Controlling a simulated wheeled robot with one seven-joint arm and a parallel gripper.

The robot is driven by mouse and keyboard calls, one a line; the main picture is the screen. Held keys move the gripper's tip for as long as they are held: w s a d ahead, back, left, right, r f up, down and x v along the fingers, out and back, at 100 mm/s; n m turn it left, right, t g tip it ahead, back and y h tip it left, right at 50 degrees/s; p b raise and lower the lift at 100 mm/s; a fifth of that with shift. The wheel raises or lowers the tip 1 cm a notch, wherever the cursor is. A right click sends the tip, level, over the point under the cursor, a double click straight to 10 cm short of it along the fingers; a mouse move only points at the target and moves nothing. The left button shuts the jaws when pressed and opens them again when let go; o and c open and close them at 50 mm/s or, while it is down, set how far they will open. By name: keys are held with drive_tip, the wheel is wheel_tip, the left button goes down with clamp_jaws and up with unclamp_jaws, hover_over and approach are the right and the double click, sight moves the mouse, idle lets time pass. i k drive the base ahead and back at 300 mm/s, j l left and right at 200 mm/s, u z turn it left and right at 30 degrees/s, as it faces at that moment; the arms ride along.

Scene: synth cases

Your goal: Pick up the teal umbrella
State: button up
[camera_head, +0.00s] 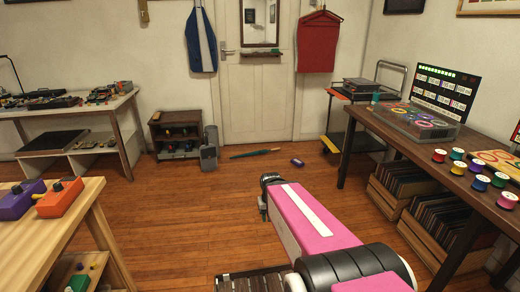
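My arm, pink with a white stripe, reaches forward from the bottom of the view. My gripper (264,208) is at the arm's far end, over the floor and nearer to me than the umbrella, well apart from it. The gripper looks small and dark, and its fingers are too unclear to tell whether they are open or shut.
A small purple-blue object (298,162) lies on the floor right of the umbrella. A grey bin (209,152) and a dark cabinet (178,132) stand to its left. Tables flank both sides; a cart (352,138) stands at the right back. The middle floor is clear.

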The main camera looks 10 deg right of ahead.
sight(256, 153)
drive_tip(key=i+l, duration=0.2)
drive_tip(key=i, duration=0.4)
drive_tip(key=i+l, duration=0.2)
drive_tip(key=i, duration=0.4)
drive_tip(key=i+l, duration=0.25)
drive_tip(key=i, duration=0.3)
drive_tip(key=i+l, duration=0.2)
drive_tip(key=i, duration=0.4)
drive_tip(key=i+j+z, duration=0.1)
drive_tip(key=z, duration=0.3)
drive_tip(key=i+j+z, duration=0.15)
drive_tip(key=z, duration=0.3)
drive_tip(key=i+j+z, duration=0.1)
drive_tip(key=j, duration=0.3)
drive_tip(key=i+j, duration=0.2)
drive_tip(key=j, duration=0.15)
drive_tip(key=i+j+z, duration=0.15)
drive_tip(key=j, duration=0.25)
drive_tip(key=i+j, duration=0.15)
drive_tip(key=j, duration=0.25)
drive_tip(key=i+j+z, duration=0.15)
drive_tip(key=j, duration=0.65)
drive_tip(key=i+z, duration=0.05)
